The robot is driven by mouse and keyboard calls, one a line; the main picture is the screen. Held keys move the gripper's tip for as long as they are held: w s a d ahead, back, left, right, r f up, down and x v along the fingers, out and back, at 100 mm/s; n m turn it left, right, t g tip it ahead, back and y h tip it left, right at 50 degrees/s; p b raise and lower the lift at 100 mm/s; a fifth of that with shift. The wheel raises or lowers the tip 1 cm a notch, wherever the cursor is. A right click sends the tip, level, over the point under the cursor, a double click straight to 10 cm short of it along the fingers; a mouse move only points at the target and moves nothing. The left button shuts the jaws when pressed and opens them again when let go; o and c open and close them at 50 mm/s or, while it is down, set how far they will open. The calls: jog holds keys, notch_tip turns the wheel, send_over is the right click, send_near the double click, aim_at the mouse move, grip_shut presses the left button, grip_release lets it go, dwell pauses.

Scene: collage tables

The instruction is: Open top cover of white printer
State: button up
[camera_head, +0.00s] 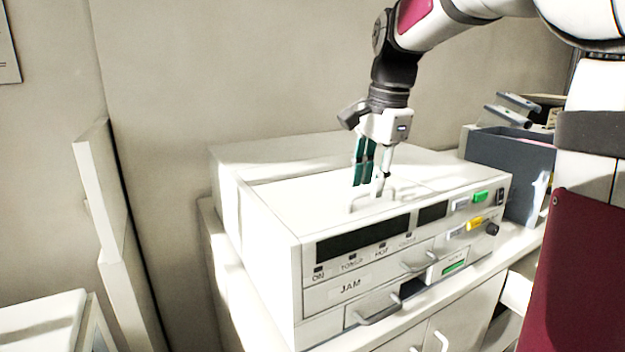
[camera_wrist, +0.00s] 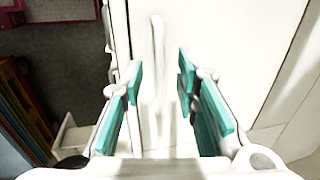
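The white printer (camera_head: 330,225) stands on a white cabinet, with its flat top cover (camera_head: 290,196) shut. A pale bar handle (camera_head: 357,203) rises from the cover near its front edge. My gripper (camera_head: 367,186) points down just above the handle. In the wrist view the teal fingers of my gripper (camera_wrist: 160,82) are apart, and the pale handle (camera_wrist: 157,45) shows in the gap between them. I cannot tell whether either finger touches it. Part of the handle is hidden by a finger in the head view.
The printer's front has a dark display (camera_head: 362,240), buttons, a knob (camera_head: 491,228) and drawer handles (camera_head: 378,309). A dark grey bin (camera_head: 500,150) stands close behind its right side. A wall runs behind, and a white panel (camera_head: 100,200) stands at the left.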

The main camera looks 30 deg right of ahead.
jog(key=shift+f, duration=0.45)
grip_shut()
jog(key=shift+w+r, duration=0.1)
jog(key=shift+r, duration=0.05)
